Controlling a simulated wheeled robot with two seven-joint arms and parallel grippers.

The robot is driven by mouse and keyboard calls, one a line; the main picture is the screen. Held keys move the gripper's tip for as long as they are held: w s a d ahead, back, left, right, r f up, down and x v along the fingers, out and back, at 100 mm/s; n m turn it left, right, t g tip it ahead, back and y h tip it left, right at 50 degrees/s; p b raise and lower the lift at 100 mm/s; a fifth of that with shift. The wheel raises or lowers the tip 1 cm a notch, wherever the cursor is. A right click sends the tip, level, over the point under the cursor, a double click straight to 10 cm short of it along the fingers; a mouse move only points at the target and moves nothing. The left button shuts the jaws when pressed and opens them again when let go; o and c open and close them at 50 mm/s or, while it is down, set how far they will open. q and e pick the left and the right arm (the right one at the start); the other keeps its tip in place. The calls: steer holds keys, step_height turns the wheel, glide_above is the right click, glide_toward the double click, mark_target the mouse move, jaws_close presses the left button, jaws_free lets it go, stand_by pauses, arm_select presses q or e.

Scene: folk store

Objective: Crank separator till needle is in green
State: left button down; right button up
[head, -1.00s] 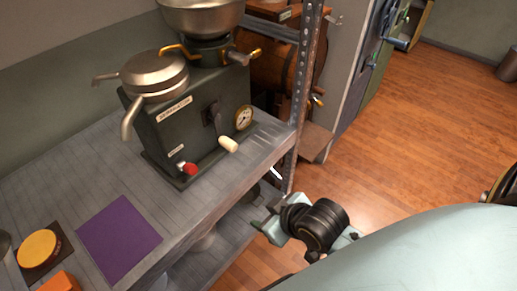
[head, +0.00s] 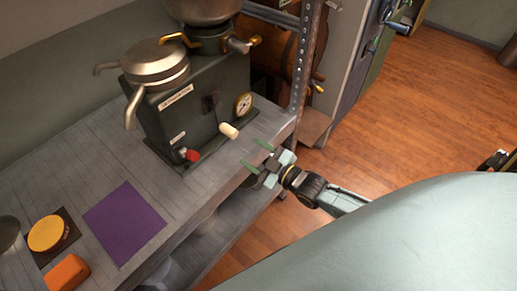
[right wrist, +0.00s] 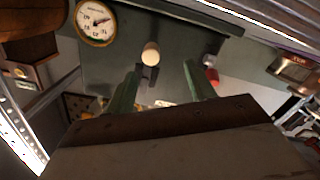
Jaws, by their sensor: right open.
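The separator (head: 205,112) is a dark grey box on the shelf with metal spouts and a bowl on top. Its crank has a cream knob (head: 229,130) on the front face, lower right. The dial (head: 243,104) sits right of the crank; it also shows in the right wrist view (right wrist: 96,22), where its needle and coloured zones are too small to read surely. My right gripper (head: 257,154) is open and empty, in front of the knob and apart from it. In the right wrist view the knob (right wrist: 151,53) lies beyond and between the two green fingers (right wrist: 160,82). My left gripper is out of view.
A red knob (head: 193,155) sits low on the separator's front. A purple mat (head: 124,222), a yellow round item (head: 47,233) and an orange block (head: 67,272) lie on the shelf. A perforated metal post (head: 307,60) stands right of the separator.

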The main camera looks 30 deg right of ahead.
mark_target(235, 135)
steer(key=shift+t, duration=0.4)
steer(key=b+x, duration=0.2)
steer(key=x, duration=0.1)
steer(key=b+x, duration=0.2)
steer(key=x, duration=0.2)
steer(key=d+b+x, duration=0.1)
steer(key=b+x, duration=0.1)
steer(key=x, duration=0.1)
steer(key=shift+w+r, duration=0.2)
steer(key=shift+w, duration=0.25)
steer(key=shift+w+a+r, duration=0.1)
steer(key=shift+w+a, duration=0.05)
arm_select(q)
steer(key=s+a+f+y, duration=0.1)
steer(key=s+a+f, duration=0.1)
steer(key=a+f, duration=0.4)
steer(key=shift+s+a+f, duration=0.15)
arm_select(e)
steer(key=c, duration=0.8)
steer(key=shift+c, duration=0.2)
